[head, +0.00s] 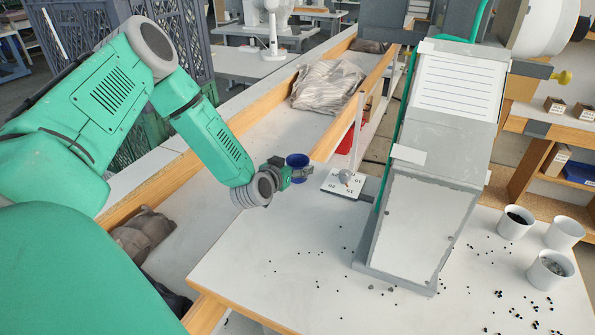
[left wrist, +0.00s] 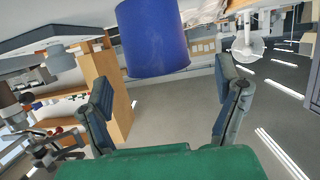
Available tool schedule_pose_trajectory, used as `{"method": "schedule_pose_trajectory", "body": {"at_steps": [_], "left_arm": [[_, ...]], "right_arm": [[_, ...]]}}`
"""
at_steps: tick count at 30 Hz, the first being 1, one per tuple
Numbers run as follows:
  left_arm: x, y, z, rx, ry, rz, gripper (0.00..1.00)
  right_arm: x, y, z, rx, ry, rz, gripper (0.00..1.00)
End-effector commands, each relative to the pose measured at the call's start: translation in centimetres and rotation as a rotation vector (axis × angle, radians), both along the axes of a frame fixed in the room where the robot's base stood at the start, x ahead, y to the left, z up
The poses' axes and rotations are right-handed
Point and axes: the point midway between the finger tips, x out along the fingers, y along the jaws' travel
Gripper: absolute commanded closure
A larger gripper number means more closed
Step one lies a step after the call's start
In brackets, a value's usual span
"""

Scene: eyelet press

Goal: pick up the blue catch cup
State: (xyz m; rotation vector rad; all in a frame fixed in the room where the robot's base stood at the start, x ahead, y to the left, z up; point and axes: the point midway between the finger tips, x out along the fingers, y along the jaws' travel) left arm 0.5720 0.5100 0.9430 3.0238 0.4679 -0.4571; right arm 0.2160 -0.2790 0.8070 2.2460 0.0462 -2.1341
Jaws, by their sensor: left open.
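The blue catch cup (head: 297,160) shows in the head view just behind my left gripper (head: 296,173), which partly covers its lower part. What it rests on is hidden. In the left wrist view the blue cup (left wrist: 152,40) is large at the top middle, cut by the top edge. There my left gripper (left wrist: 165,83) has its two fingers spread wide apart, with nothing between their tips. The cup lies above the gap between the fingers in that picture and seems not to touch either finger. My right gripper is not in view.
The grey press (head: 425,215) stands right of the gripper, with a white numbered plate (head: 343,184) between them. Small dark eyelets lie scattered on the white table (head: 270,270). White cups (head: 515,222) stand at the right. A striped cloth bag (head: 325,85) lies behind.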

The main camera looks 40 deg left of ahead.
Motion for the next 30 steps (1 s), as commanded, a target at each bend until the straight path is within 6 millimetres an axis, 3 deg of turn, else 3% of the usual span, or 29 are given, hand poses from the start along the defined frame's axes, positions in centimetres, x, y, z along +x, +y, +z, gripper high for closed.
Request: {"method": "schedule_pose_trajectory", "body": {"at_steps": [6,15,16,20,30], "left_arm": [[3.0,0.9,-0.9,0.003,0.000,0.000,0.16],[3.6,1.2,-1.1,0.000,0.000,0.000,0.16],[3.6,1.2,-1.1,0.000,0.000,0.000,0.19],[3.6,1.2,-1.1,0.000,0.000,0.000,0.65],[3.6,1.1,-1.0,0.000,0.000,0.000,0.66]], "right_arm": [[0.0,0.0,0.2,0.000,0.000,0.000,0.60],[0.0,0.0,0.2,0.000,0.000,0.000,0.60],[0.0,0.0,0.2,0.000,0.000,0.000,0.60],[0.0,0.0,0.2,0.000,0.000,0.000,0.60],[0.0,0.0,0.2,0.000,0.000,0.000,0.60]]}}
